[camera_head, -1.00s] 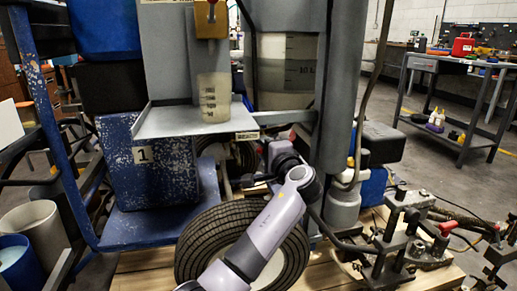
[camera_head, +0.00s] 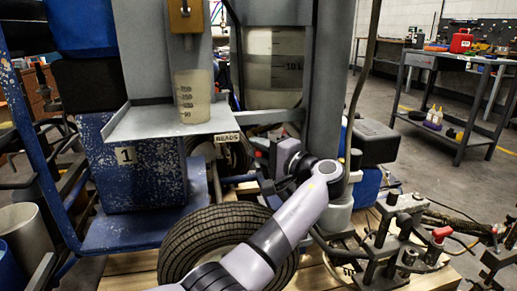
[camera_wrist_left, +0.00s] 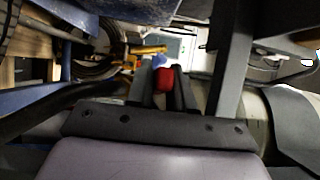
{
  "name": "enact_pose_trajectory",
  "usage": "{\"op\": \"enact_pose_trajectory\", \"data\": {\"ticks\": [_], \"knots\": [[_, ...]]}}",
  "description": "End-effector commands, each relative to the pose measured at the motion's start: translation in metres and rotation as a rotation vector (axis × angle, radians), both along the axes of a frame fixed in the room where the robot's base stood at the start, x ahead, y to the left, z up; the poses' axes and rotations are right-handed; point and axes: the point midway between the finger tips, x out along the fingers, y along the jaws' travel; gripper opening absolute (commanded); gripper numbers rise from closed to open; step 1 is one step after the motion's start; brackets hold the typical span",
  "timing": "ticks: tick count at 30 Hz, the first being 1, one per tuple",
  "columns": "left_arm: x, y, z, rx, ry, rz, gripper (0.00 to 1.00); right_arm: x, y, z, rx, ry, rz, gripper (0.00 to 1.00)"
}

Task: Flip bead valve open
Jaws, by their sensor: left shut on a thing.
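My left gripper (camera_head: 262,152) is beneath the small shelf with the BEADS label (camera_head: 228,138), next to the machine's grey column. In the left wrist view my left gripper (camera_wrist_left: 164,88) is shut on a red-tipped bead valve handle (camera_wrist_left: 165,79), which sits between its dark fingers. In the head view only a little of the red tip (camera_head: 257,154) shows. The valve body and its pipe are mostly hidden, so I cannot tell whether the valve is open. My right gripper is not in view.
A measuring cup (camera_head: 193,96) stands on the grey shelf (camera_head: 150,124) above left of my gripper. A tyre (camera_head: 190,240) lies below my forearm. The thick grey column (camera_head: 322,80) and hoses crowd the right side. A workbench (camera_head: 465,62) stands at the back right.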

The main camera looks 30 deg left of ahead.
Motion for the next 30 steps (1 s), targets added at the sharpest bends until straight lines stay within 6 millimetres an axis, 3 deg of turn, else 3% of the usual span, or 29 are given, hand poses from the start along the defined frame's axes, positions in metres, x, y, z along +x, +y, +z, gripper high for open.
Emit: {"op": "enact_pose_trajectory", "data": {"ticks": [5,6,7,23,30], "knots": [[0.0,0.001,0.0,-0.001,0.0,0.001,0.0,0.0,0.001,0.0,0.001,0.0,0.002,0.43],[0.0,0.001,0.0,-0.001,0.0,0.001,0.34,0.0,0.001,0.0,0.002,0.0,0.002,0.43],[0.0,0.001,0.0,-0.001,0.0,0.001,0.43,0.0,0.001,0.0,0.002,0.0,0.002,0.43],[0.0,0.001,0.0,0.0,0.0,-0.003,0.43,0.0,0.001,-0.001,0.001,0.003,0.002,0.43],[0.004,0.011,-0.001,0.0,0.0,-0.063,0.43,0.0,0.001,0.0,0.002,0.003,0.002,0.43]]}}
